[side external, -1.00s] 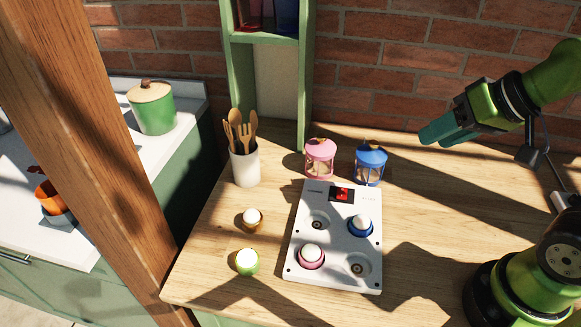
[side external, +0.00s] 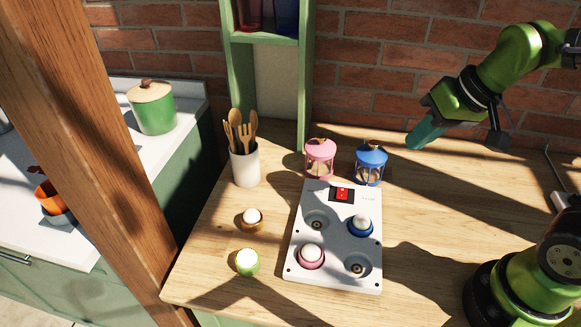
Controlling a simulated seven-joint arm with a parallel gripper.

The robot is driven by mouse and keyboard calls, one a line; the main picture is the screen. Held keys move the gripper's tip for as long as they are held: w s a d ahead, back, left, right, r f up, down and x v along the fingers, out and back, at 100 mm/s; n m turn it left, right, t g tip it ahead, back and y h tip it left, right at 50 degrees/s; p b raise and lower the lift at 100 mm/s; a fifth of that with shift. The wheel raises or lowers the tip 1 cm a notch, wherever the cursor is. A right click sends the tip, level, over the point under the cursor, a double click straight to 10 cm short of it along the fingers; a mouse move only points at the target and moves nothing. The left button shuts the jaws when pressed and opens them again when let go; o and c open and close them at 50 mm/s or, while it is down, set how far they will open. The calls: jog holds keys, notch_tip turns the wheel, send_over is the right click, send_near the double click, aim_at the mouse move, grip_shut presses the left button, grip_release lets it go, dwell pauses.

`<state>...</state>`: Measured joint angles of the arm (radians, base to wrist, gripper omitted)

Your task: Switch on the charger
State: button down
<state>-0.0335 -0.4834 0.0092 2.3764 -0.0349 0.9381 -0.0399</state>
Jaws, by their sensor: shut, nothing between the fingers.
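The charger is a white flat box (side external: 334,232) on the wooden table, with round sockets and a red switch (side external: 342,194) in a dark panel at its far end. A light with a blue base (side external: 361,226) sits in the right socket and one with a pink base (side external: 311,255) in the near left socket. The far left and near right sockets are empty. My gripper (side external: 416,143) is shut and empty, in the air to the right of the blue lantern, up and to the right of the switch. It is apart from the charger.
A pink lantern (side external: 320,158) and a blue lantern (side external: 370,163) stand just behind the charger. An amber-based light (side external: 251,219) and a green-based light (side external: 247,262) stand to its left, near a utensil pot (side external: 245,166).

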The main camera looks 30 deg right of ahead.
jog(key=w+a+f+n+g, duration=0.2)
jog(key=w+n+g, duration=0.1)
jog(key=w+n, duration=0.3)
jog(key=w+a+f+n+g+h, duration=0.1)
jog(key=w+f+n+g, duration=0.1)
jog(key=w+n, duration=0.4)
jog(key=shift+w+a+f+g, duration=0.25)
jog(key=shift+a+f+g, duration=0.1)
jog(key=shift+g, duration=0.15)
send_near(342, 196)
jog(key=f, duration=0.6)
jog(key=shift+s+a+f, duration=0.35)
jog(key=shift+f, duration=0.05)
